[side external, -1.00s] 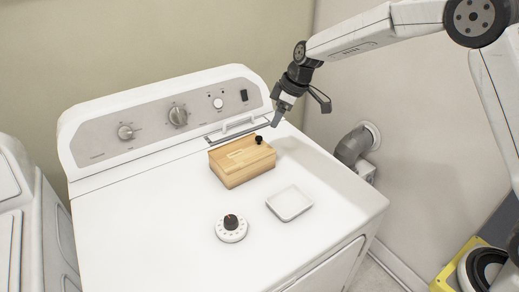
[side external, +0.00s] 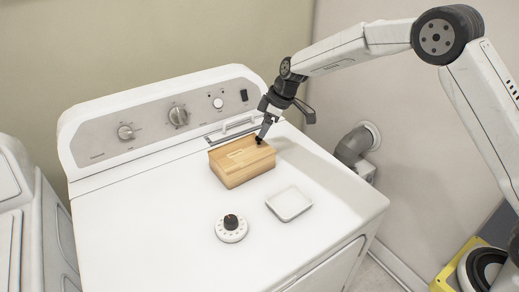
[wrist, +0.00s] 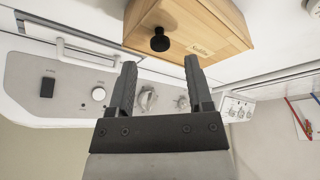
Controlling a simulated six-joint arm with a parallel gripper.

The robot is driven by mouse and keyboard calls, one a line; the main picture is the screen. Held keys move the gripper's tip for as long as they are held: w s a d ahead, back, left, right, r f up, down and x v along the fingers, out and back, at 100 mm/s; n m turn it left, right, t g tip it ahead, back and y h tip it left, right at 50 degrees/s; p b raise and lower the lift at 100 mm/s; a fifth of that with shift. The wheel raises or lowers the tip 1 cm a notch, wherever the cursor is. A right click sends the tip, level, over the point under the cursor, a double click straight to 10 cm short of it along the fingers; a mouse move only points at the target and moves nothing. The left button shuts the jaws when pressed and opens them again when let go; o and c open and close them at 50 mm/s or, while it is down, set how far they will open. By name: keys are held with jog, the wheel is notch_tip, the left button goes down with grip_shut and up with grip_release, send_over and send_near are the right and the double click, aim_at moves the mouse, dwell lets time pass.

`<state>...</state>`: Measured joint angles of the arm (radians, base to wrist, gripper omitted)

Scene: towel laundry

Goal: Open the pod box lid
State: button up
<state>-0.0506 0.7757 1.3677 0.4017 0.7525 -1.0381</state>
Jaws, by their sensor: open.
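The pod box (side external: 241,165) is a light wooden box on top of the white machine, and its lid (side external: 236,153) looks shut. A black knob (wrist: 160,40) stands on the lid near one edge; it is mostly hidden by my gripper in the side view. My gripper (side external: 262,138) is at the right end of the box, its fingertips close to the knob. In the wrist view my gripper (wrist: 160,65) is open and empty, with the knob just beyond and between the fingertips. I cannot tell whether a finger touches the knob.
A white square dish (side external: 289,204) and a white round dial with a black knob (side external: 231,228) stand in front of the box. The control panel (side external: 165,118) rises behind it. The left front of the top (side external: 130,225) is clear.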

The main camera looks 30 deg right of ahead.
aim_at(242, 148)
jog(key=shift+x, duration=1.6)
jog(key=shift+r, duration=0.1)
grip_shut()
